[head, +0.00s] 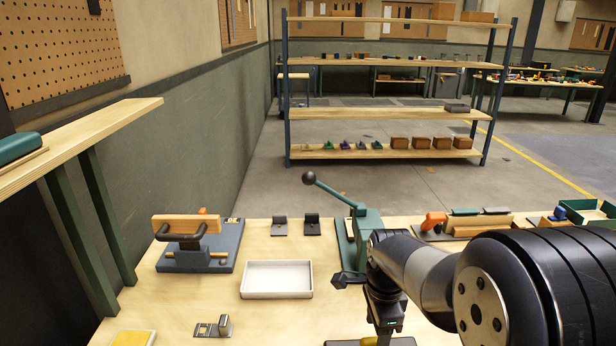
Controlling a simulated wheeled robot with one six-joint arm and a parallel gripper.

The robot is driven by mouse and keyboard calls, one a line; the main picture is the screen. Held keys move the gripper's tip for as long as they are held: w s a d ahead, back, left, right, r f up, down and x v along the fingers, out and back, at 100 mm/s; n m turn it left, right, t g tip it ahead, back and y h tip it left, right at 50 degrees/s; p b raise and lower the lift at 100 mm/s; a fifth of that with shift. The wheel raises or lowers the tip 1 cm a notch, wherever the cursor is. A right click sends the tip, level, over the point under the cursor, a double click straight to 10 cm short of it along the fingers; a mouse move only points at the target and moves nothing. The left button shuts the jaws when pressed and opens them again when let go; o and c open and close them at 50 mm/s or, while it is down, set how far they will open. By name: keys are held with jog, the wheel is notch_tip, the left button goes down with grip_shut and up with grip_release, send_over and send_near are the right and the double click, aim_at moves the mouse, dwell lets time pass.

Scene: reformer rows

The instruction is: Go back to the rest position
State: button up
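My arm comes in from the right edge and bends down over the right-middle of the workbench (190,300). My gripper (384,318) hangs at its end, low in the picture, close to the near side of the green lever press (372,222). Its fingertips are not clearly visible, so I cannot tell whether it is open or shut or holds anything. A dark angular piece sticks out left of my wrist; I cannot tell what it belongs to. The press's lever, with a black ball knob (309,178), points up to the left. My arm hides part of the press.
A white tray (277,292) lies mid-bench. Left of it is a blue-grey fixture (190,262) with a wooden block. Small metal brackets (279,226) stand behind the tray; another (222,324) lies in front. A shelf rack (385,115) stands beyond.

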aim_at(375, 340)
notch_tip(375, 340, down, 4)
jog(key=b, duration=0.2)
jog(key=shift+b, duration=0.35)
jog(key=shift+r+n, duration=0.25)
jog(key=shift+n, duration=0.65)
